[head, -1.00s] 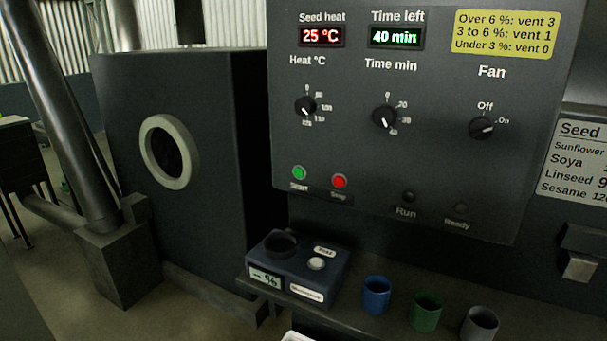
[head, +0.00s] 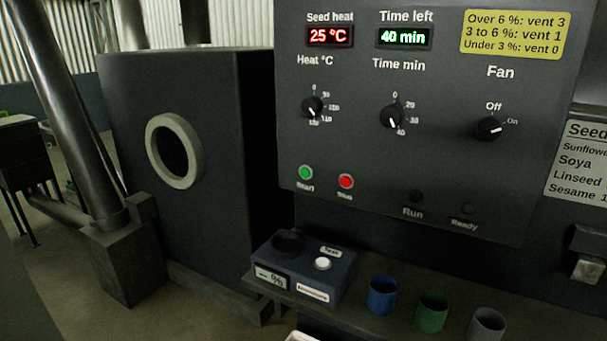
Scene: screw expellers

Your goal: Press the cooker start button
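The green Start button (head: 305,172) is at the lower left of the grey control panel (head: 450,190). The red Stop button (head: 345,181) is just to its right. The seed heat display (head: 329,37) reads 25 °C and the time left display (head: 404,38) reads 40 min. The heat knob (head: 312,107), time knob (head: 391,117) and fan knob (head: 489,129) are above the buttons; the fan knob points toward On. The Run lamp (head: 416,196) and Ready lamp (head: 468,209) look dark.
Below the panel, a shelf (head: 350,312) holds a blue tester box (head: 318,272), a blue cup (head: 382,295), a green cup (head: 432,311) and a grey cup (head: 487,325). A dark cabinet with a round port (head: 197,150) stands at left.

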